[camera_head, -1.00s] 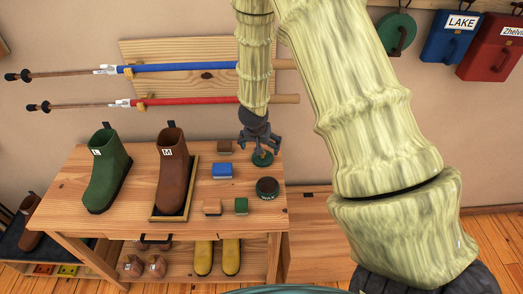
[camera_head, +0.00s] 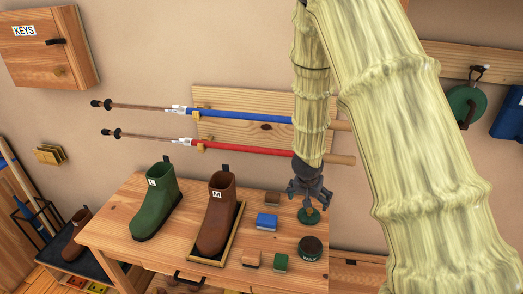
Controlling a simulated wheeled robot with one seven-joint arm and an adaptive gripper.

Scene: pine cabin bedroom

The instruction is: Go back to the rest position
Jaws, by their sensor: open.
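My gripper (camera_head: 309,196) hangs at the end of my pale, bark-textured arm, pointing down over the right part of the wooden bench (camera_head: 112,232). Its fingers are apart and hold nothing that I can see. Just below the fingers stands a small green round-based item with a knob (camera_head: 309,216); whether they touch it, I cannot tell.
On the bench stand a green boot (camera_head: 157,205), a brown boot (camera_head: 215,222) in a tray, several small blocks and brushes, and a dark wax tin (camera_head: 311,248). Poles (camera_head: 235,117) hang on the wall behind. A key cabinet (camera_head: 48,50) is at upper left.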

